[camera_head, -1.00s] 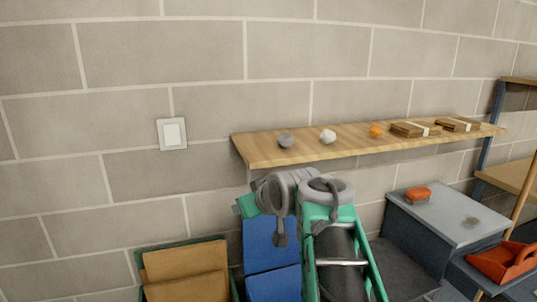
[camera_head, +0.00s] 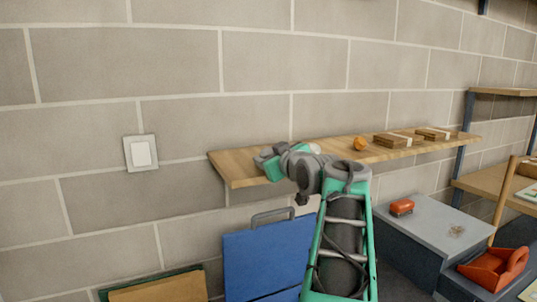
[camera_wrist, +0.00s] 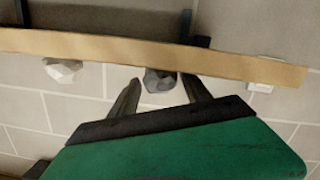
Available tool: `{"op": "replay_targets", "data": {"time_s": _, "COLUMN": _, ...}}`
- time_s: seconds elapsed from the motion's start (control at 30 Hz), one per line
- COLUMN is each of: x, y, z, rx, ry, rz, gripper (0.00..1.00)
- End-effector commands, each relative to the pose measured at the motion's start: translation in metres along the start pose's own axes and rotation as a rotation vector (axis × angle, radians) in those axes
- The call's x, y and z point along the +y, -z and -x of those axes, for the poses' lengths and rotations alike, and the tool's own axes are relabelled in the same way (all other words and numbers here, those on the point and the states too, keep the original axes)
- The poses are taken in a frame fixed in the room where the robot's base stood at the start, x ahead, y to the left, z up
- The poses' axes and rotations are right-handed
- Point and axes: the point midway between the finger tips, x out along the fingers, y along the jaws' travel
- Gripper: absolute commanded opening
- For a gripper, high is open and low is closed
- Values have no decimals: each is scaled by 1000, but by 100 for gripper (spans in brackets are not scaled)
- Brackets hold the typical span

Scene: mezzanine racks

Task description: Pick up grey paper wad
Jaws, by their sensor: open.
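The grey paper wad (camera_wrist: 160,80) shows in the wrist view at the edge of the wooden shelf (camera_wrist: 230,68), between the tips of my open gripper (camera_wrist: 160,77). I cannot tell whether either finger touches it. In the head view my gripper (camera_head: 268,162) is over the left part of the shelf (camera_head: 235,172), and my arm hides the grey wad there. A white paper wad (camera_wrist: 62,70) sits to its left in the wrist view; it shows partly behind my wrist in the head view (camera_head: 315,148).
Farther right on the shelf are an orange wad (camera_head: 360,144) and banded brown stacks (camera_head: 393,140). The block wall stands behind, with a light switch (camera_head: 141,153) left of the shelf. Below are a blue case (camera_head: 262,255) and a grey cabinet (camera_head: 430,218).

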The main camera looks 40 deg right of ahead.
Motion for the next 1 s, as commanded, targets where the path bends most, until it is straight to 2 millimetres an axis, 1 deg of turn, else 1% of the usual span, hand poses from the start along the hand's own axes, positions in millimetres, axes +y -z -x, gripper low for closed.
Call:
{"op": "replay_targets", "data": {"time_s": 0.07, "x": 0, "y": 1, "z": -3, "rx": 1, "ry": 0, "rz": 1, "gripper": 56}}
{"op": "replay_targets", "data": {"time_s": 0.2, "x": 1, "y": 0, "z": -2, "rx": 0, "ry": -2, "rz": 0, "gripper": 56}}
{"op": "replay_targets", "data": {"time_s": 0.23, "x": 1, "y": 0, "z": -2, "rx": 0, "ry": -2, "rz": 0, "gripper": 55}}
{"op": "replay_targets", "data": {"time_s": 0.83, "x": 1, "y": 0, "z": -2, "rx": 0, "ry": -2, "rz": 0, "gripper": 6}}
{"op": "replay_targets", "data": {"time_s": 1.0, "x": 1, "y": 0, "z": -2, "rx": 0, "ry": -2, "rz": 0, "gripper": 5}}
